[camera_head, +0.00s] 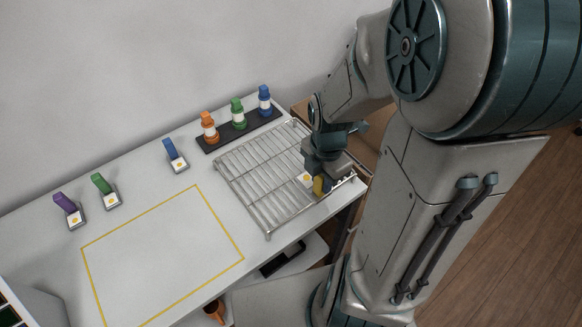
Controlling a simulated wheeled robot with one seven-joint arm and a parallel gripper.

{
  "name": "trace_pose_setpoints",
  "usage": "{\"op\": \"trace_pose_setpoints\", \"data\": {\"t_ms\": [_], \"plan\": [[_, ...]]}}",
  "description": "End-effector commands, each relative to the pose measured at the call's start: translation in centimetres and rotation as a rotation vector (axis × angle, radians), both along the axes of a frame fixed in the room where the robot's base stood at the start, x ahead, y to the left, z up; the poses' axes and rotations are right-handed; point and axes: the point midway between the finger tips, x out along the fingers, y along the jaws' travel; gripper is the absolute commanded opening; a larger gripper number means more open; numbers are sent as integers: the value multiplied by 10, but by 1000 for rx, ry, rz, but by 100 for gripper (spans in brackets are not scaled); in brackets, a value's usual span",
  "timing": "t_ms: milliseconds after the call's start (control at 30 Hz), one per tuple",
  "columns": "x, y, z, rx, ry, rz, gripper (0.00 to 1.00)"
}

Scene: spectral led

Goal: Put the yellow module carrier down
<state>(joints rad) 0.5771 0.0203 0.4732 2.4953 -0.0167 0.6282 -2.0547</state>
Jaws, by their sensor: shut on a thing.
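The yellow module carrier (319,186) is at the right end of the metal wire rack (247,187), under my gripper (322,172). My gripper points down and is shut on the carrier; its fingertips are mostly hidden by the gripper body. A white base with a yellow dot shows just left of the carrier. I cannot tell whether the carrier touches the rack.
A black strip (225,139) holds orange, green and blue bottles behind the rack. A yellow-outlined area (160,250) at the front left is empty.

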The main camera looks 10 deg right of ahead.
Motion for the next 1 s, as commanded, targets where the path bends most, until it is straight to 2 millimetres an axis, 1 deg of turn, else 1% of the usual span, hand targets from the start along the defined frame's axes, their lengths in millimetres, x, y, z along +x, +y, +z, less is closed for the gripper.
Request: {"op": "trace_pose_setpoints", "data": {"t_ms": [100, 400, 600, 733, 867, 1000], "plan": [[17, 4, -13, 5, 2, 3, 0], [65, 12, -42, 3, 2, 5, 0], [95, 17, -58, 3, 1, 2, 0], [105, 18, -64, 1, 0, 2, 0], [108, 18, -69, 1, 1, 0, 0], [107, 18, -89, 1, 5, 2, 0]]}}
